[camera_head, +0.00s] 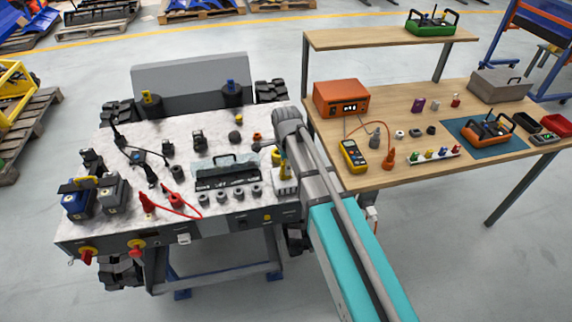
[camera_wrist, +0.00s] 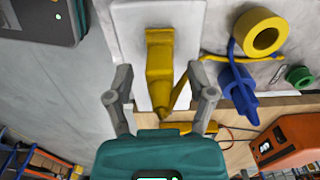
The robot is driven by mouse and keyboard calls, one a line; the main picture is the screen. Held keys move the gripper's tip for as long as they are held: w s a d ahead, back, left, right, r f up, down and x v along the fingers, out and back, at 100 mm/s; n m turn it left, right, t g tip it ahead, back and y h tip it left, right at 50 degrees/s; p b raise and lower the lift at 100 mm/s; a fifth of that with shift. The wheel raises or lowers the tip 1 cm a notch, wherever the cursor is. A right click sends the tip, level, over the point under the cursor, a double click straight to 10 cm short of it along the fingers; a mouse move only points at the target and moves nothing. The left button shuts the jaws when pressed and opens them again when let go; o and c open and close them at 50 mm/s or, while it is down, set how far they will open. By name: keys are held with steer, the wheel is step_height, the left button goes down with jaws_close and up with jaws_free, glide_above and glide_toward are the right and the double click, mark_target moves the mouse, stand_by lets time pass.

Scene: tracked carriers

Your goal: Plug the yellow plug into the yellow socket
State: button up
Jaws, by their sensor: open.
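The yellow plug (camera_wrist: 160,62) stands between the fingers of my gripper (camera_wrist: 165,84) in the wrist view, over a white plate (camera_wrist: 128,45). My gripper is open, with a gap showing on each side of the plug. A yellow cord runs from near the plug to the right. In the head view a small yellow part (camera_head: 282,164) shows above a white block (camera_head: 285,187), beside my arm, which partly hides this area. A thick yellow ring (camera_wrist: 260,32) lies to the right in the wrist view; I cannot tell whether it is the yellow socket.
A blue plug (camera_wrist: 239,86) with a blue cord and a green ring (camera_wrist: 299,75) lie right of the gripper. The cluttered workbench (camera_head: 125,222) holds a grey case (camera_head: 222,172) and red leads. The wooden table (camera_head: 390,96), with an orange box (camera_head: 342,98), is at right.

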steer(key=shift+r+p, duration=3.6)
steer(key=shift+r, duration=0.25)
steer(key=shift+d, duration=0.1)
steer(key=s+d+n, duration=0.6)
steer(key=d+n, duration=0.1)
steer(key=d, duration=0.3)
steer(key=s+d+n, duration=0.7)
steer(key=d, duration=0.3)
steer(key=shift+s+d+n, duration=0.15)
steer(key=shift+d+n, duration=0.15)
steer(key=shift+n, duration=0.1)
